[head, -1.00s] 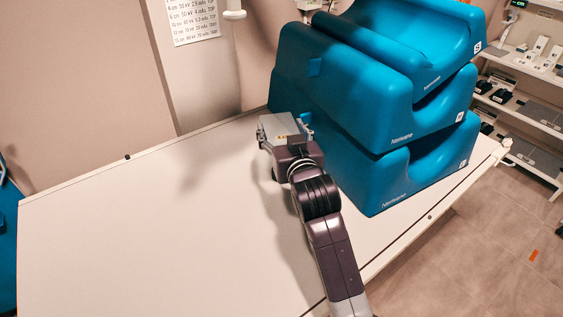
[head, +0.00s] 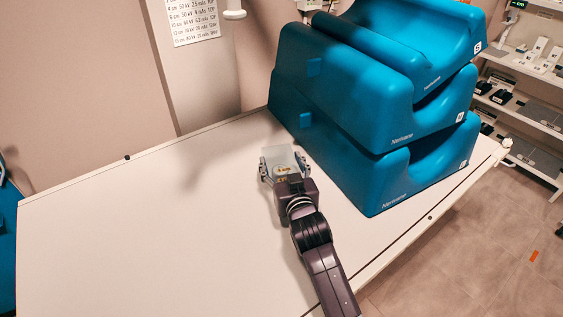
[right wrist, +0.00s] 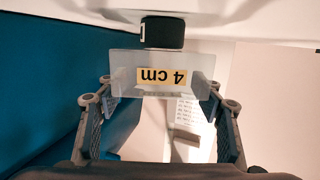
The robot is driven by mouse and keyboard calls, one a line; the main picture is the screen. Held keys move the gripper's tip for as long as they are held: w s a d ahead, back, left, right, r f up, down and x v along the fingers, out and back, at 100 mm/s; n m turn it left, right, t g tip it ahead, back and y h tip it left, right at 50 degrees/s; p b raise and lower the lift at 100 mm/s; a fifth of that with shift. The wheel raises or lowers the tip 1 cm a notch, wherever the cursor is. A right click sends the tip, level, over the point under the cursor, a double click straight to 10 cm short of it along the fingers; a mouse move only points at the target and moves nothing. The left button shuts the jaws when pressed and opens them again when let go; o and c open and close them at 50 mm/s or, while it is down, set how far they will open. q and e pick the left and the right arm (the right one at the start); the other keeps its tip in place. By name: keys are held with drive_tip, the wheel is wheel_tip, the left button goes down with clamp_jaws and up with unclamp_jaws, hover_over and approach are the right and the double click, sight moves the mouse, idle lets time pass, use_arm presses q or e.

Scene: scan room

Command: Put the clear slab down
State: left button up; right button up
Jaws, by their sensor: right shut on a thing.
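The clear slab (head: 279,157) is a see-through block in the head view, between the fingers of my right gripper (head: 284,168). In the right wrist view the slab (right wrist: 128,63) carries a yellow "4 cm" label, which reads upside down. The right gripper (right wrist: 160,97) is shut on the slab, with one finger on each side. In the head view the slab is over the white table (head: 130,230), left of the blue cushions. I cannot tell whether it touches the table top. My left gripper is not in view.
A stack of blue moulded cushions (head: 345,110) stands on the table just right of the gripper. The table's left and middle are bare. A wall chart (head: 194,20) hangs behind. Shelves with small devices (head: 530,85) stand at the far right.

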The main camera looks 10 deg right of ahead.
drive_tip(key=o, duration=1.6)
drive_tip(key=s, duration=0.4)
drive_tip(key=s+r, duration=0.1)
drive_tip(key=s, duration=0.3)
drive_tip(key=s+r+b, duration=0.1)
drive_tip(key=s, duration=0.3)
